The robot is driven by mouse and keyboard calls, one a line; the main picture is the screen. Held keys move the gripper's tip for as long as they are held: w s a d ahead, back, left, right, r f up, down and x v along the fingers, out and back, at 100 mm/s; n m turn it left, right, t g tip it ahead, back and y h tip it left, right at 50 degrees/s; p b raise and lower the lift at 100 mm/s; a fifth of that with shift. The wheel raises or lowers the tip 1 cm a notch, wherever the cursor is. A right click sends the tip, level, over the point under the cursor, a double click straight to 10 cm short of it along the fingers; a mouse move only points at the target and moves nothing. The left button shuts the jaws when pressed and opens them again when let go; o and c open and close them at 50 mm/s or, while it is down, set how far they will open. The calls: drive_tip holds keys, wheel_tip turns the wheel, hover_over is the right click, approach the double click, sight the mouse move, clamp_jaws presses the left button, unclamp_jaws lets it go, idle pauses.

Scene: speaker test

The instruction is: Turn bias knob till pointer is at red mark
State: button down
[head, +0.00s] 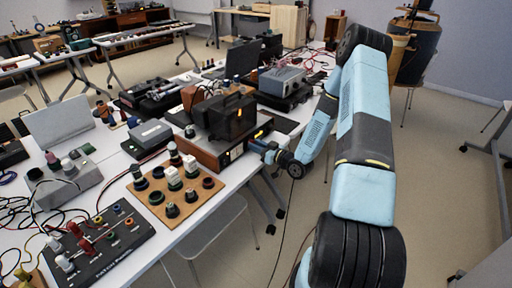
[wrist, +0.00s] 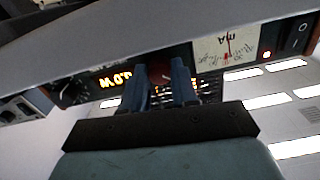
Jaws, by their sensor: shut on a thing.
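The amplifier (head: 205,152) is a wood-sided unit on the bench in the head view. In the wrist view its front appears upside down. My gripper (wrist: 159,80) is shut around a dark red knob (wrist: 158,71), apparently the bias knob; it also shows in the head view (head: 257,147) at the amplifier's front. The fingers hide the knob's sides. A pale meter (wrist: 240,55) marked mA sits right of the knob. A thin red line crosses its face near the middle; I cannot tell pointer from red mark there.
A lit orange display (wrist: 116,80) and a black knob (wrist: 72,92) are left of my gripper. A wooden board (head: 157,205) with several knobs stands nearby on the bench.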

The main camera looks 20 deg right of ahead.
drive_tip(key=shift+s+m, duration=0.1)
drive_tip(key=shift+m, duration=1.5)
drive_tip(key=c, duration=0.9)
unclamp_jaws()
drive_tip(key=shift+o, duration=0.2)
drive_tip(key=v, duration=1.3)
drive_tip(key=shift+s+d, duration=0.25)
drive_tip(key=shift+w, duration=0.1)
